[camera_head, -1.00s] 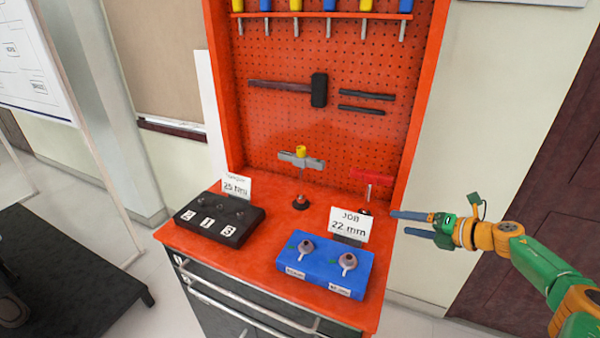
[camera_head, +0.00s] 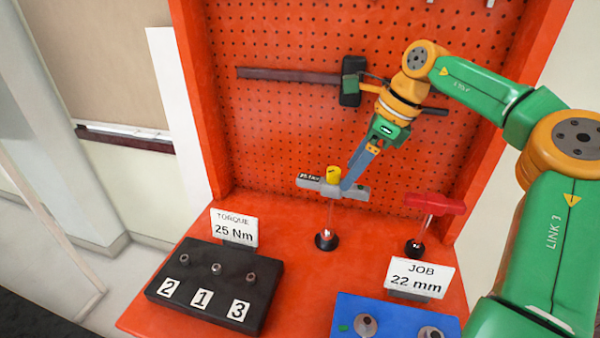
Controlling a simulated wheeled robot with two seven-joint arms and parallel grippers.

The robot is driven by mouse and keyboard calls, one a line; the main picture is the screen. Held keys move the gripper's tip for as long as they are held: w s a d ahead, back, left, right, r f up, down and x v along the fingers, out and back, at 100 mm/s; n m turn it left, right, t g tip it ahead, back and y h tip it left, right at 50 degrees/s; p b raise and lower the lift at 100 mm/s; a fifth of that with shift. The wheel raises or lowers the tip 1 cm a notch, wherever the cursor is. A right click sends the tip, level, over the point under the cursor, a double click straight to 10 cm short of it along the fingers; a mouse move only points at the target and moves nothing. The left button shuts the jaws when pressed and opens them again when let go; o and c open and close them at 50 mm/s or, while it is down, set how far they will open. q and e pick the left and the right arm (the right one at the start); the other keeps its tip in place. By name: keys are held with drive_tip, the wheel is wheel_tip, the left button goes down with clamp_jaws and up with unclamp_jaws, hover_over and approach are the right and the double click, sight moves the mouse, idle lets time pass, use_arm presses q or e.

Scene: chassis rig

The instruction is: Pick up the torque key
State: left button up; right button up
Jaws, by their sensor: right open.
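A grey T-handled key with a yellow cap (camera_head: 312,184) stands upright in a round black base on the red bench. Its crossbar carries a small label that seems to read 25 Nm. A red T-handled key (camera_head: 435,203) stands in a similar base to its right. My right gripper (camera_head: 348,184) points down at the grey key, its blue fingers at the crossbar just right of the yellow cap. It is open, seen nearly edge-on, and I cannot tell whether the fingers straddle or touch the bar. My left gripper is out of view.
A TORQUE 25 Nm card (camera_head: 234,228) stands behind a black block (camera_head: 215,285) with sockets numbered 2, 1, 3. A JOB 22 mm card (camera_head: 420,277) stands behind a blue block (camera_head: 385,308).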

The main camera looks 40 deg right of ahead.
sight(340, 182)
drive_tip(key=x, duration=0.6)
drive_tip(key=shift+w+a, duration=0.1)
drive_tip(key=shift+a, duration=0.1)
drive_tip(key=shift+w+f, duration=0.15)
drive_tip(key=shift+w, duration=0.1)
drive_tip(key=shift+s, duration=0.2)
drive_tip(key=c, duration=0.5)
clamp_jaws()
